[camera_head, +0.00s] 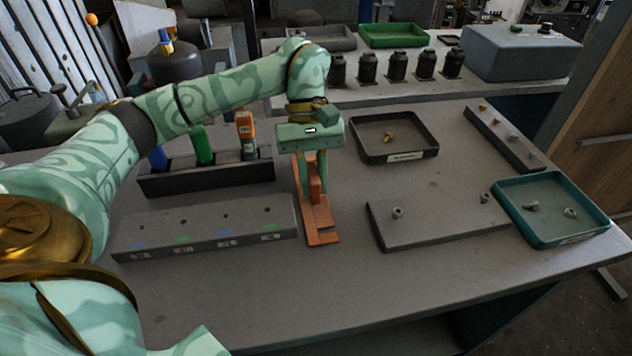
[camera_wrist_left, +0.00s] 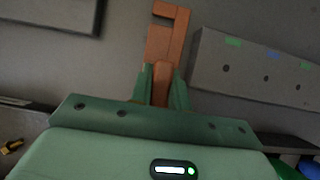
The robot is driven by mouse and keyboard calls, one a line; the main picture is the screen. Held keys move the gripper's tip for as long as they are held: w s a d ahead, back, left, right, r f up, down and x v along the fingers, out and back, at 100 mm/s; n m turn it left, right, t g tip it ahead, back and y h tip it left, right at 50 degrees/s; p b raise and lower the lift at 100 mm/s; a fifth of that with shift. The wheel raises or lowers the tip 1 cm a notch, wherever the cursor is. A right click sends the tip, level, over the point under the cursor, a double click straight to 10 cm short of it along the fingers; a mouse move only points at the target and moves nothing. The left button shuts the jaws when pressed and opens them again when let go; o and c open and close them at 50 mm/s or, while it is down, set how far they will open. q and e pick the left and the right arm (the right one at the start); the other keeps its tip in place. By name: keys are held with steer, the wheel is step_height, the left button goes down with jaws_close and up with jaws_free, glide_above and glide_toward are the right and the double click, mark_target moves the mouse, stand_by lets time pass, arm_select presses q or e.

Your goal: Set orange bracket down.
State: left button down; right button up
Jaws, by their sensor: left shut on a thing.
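The orange bracket (camera_head: 320,222) is a flat stepped piece with an upright part, in the middle of the grey table. My left gripper (camera_head: 316,176) points down and is shut on its upright part. The bracket is at or very near the table top; I cannot tell if it touches. In the left wrist view the bracket (camera_wrist_left: 168,40) extends beyond the green fingers of my left gripper (camera_wrist_left: 161,88). My right gripper is not in view.
A grey block with holes (camera_head: 205,228) lies close left of the bracket. A tool rack (camera_head: 207,178) stands behind it. A dark tray (camera_head: 413,157), a grey plate with bolts (camera_head: 440,222) and a teal tray (camera_head: 515,222) are to the right. The table front is clear.

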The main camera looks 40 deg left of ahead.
arm_select(q)
steer(key=shift+f, duration=0.1)
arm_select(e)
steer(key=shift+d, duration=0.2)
arm_select(q)
steer(key=shift+f, duration=0.15)
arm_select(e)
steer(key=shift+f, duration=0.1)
arm_select(q)
steer(key=c, duration=1.3)
jaws_free()
steer(key=shift+r, duration=0.2)
steer(key=p+v, duration=0.4)
steer(key=v, duration=0.8)
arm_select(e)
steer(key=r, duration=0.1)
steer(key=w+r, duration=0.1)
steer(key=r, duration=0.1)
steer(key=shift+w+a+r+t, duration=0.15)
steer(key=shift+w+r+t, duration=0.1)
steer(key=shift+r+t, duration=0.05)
arm_select(q)
steer(key=shift+f, duration=0.1)
